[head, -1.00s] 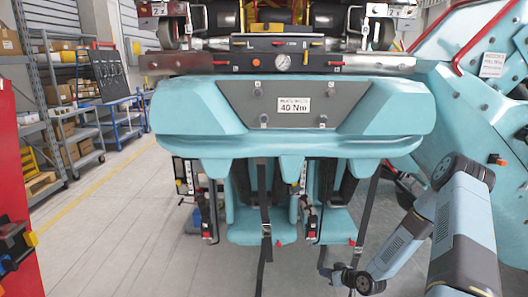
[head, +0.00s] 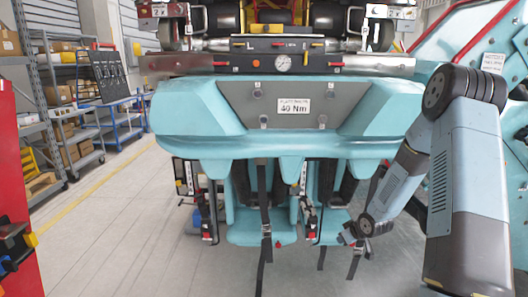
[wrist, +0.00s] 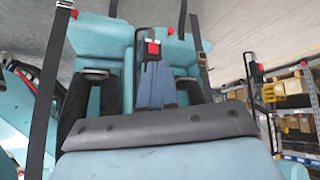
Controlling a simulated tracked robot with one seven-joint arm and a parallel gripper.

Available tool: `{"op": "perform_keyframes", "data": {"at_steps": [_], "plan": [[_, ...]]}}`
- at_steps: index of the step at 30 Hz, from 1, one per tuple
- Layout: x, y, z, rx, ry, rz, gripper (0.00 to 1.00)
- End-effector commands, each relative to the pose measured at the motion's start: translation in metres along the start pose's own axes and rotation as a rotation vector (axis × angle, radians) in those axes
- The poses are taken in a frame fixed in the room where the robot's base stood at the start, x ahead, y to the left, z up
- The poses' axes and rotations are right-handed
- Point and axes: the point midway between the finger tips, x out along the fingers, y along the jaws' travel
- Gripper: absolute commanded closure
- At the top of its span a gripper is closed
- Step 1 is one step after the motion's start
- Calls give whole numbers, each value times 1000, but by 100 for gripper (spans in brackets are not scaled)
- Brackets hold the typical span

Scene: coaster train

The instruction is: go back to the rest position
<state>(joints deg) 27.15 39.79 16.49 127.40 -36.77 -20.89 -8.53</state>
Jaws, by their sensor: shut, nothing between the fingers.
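My gripper (head: 345,238) is at the lower right of the head view, small and dark, in front of the right seat of the teal coaster car.
The teal car body (head: 290,138) with its 40 Nm plate fills the middle. Black straps (head: 265,215) hang below it. A teal structure stands at the right, a red cabinet (head: 22,190) at the left edge. Shelves (head: 58,110) line the left; floor there is clear.

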Motion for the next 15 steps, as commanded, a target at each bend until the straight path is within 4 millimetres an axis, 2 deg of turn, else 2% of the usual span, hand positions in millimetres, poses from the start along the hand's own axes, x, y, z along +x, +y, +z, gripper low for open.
{"op": "perform_keyframes", "data": {"at_steps": [3, 15], "plan": [[-31, 5, -19, -11, -39, 48, 100], [-138, 4, -62, 19, -149, 189, 100]]}}
